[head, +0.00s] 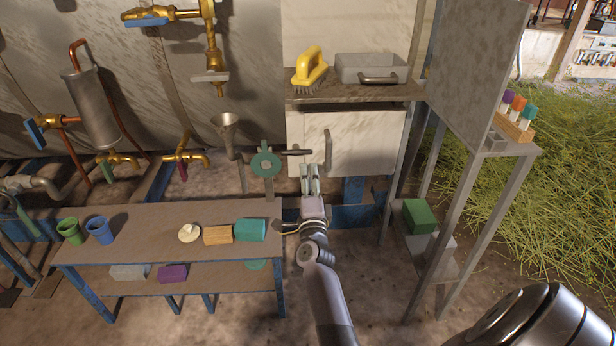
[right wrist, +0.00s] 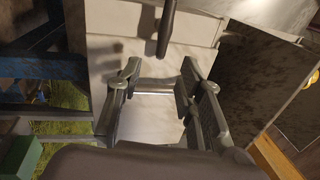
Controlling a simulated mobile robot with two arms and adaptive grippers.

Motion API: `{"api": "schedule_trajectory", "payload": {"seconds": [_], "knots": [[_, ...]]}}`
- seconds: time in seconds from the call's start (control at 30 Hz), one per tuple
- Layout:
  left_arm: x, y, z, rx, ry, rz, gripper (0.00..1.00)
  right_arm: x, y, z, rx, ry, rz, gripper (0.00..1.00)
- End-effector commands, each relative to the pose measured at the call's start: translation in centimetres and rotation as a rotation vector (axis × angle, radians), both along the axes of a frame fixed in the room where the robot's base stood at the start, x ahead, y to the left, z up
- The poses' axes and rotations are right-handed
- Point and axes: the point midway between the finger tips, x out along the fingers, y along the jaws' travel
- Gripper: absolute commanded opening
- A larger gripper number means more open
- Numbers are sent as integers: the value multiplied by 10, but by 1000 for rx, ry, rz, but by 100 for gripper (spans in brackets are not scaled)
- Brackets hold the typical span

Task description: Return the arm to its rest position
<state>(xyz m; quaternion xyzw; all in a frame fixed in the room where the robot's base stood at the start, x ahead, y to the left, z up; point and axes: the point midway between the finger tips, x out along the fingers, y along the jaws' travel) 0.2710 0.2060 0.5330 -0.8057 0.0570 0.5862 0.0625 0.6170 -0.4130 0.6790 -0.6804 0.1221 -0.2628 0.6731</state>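My right arm reaches up from the bottom of the head view. Its gripper (head: 310,172) points away from me, in front of the white cabinet (head: 362,142) and beyond the right end of the low table. In the right wrist view the two fingers (right wrist: 159,72) are spread apart, and I see no object gripped between them. A pale cabinet face and a dark handle bar (right wrist: 167,28) lie beyond the fingertips; the handle appears apart from them. My left gripper is not in view.
The low table (head: 160,226) holds green and blue cups, an orange block (head: 217,235) and a teal block (head: 251,231). A yellow brush (head: 310,66) and grey tray (head: 366,68) rest above the cabinet. A metal stand (head: 470,200) is at right. Floor lies open right of my forearm.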

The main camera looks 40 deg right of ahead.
Motion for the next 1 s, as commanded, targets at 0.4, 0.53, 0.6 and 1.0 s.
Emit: {"api": "schedule_trajectory", "payload": {"seconds": [0.4, 0.53, 0.6, 1.0], "knots": [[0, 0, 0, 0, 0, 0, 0, 0, 9, -2, -50, 48, 43, 34], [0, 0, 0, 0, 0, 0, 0, -7, 49, -15, -233, 233, 201, 34], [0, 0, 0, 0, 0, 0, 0, -20, 82, -32, -381, 384, 325, 34], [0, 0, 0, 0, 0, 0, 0, -199, 199, -134, -1096, 1144, 965, 34]]}}
